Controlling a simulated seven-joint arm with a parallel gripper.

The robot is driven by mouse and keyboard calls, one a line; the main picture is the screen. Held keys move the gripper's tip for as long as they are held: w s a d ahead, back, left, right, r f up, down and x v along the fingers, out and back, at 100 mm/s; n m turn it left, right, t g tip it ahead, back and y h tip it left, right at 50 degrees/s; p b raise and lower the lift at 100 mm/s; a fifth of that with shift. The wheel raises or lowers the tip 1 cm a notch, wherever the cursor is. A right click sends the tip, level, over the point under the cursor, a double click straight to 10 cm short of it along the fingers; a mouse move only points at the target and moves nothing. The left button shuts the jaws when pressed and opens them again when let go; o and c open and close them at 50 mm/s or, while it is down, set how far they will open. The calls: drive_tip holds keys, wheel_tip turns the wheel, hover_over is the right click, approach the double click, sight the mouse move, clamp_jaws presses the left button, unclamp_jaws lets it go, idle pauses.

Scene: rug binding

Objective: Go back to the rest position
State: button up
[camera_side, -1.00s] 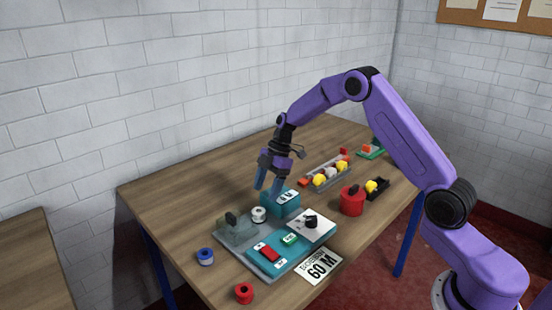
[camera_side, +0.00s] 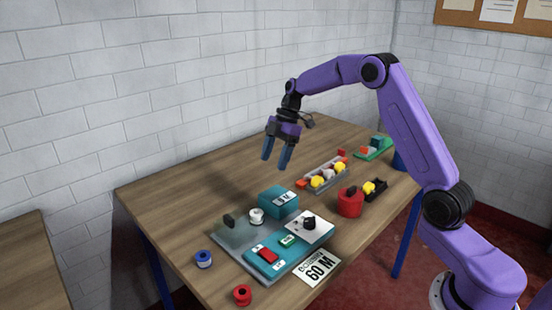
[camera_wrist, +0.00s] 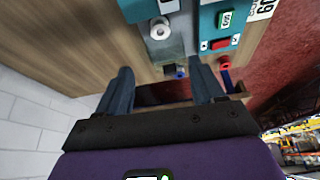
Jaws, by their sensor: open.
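My gripper (camera_side: 277,158) is open and empty, raised above the table behind the teal block (camera_side: 277,203) in the side view. In the wrist view its two fingers (camera_wrist: 160,92) stand apart with nothing between them. Below it lies the teal and grey work panel (camera_side: 250,265) with a white spool (camera_side: 256,216), a red switch (camera_side: 268,256), a green display (camera_side: 288,241) and a white plate with a black knob (camera_side: 308,223). The white spool also shows in the wrist view (camera_wrist: 160,29).
A blue spool (camera_side: 204,259) and a red spool (camera_side: 242,294) stand near the front edge. A grey tray with yellow and white pieces (camera_side: 325,175), a red canister (camera_side: 350,203), a black holder (camera_side: 374,189) and a green tray (camera_side: 374,150) are to the right. The back-left tabletop is clear.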

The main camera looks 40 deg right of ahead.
drive_tip(key=s+a+r+m+g+h, duration=0.1)
drive_tip(key=s+a+r, duration=0.1)
drive_tip(key=s+a, duration=0.65)
drive_tip(key=s+a+r+m+h, duration=0.15)
drive_tip(key=s+a, duration=0.35)
drive_tip(key=s, duration=0.6)
drive_tip(key=s+d+f+m+h, duration=0.1)
drive_tip(key=s+d, duration=0.1)
drive_tip(key=s, duration=0.9)
drive_tip(key=s+d+f+m, duration=0.1)
drive_tip(key=s+d, duration=0.1)
drive_tip(key=s, duration=0.8)
drive_tip(key=shift+s+t+h, duration=0.35)
drive_tip(key=shift+t, duration=0.05)
drive_tip(key=shift+r, duration=0.1)
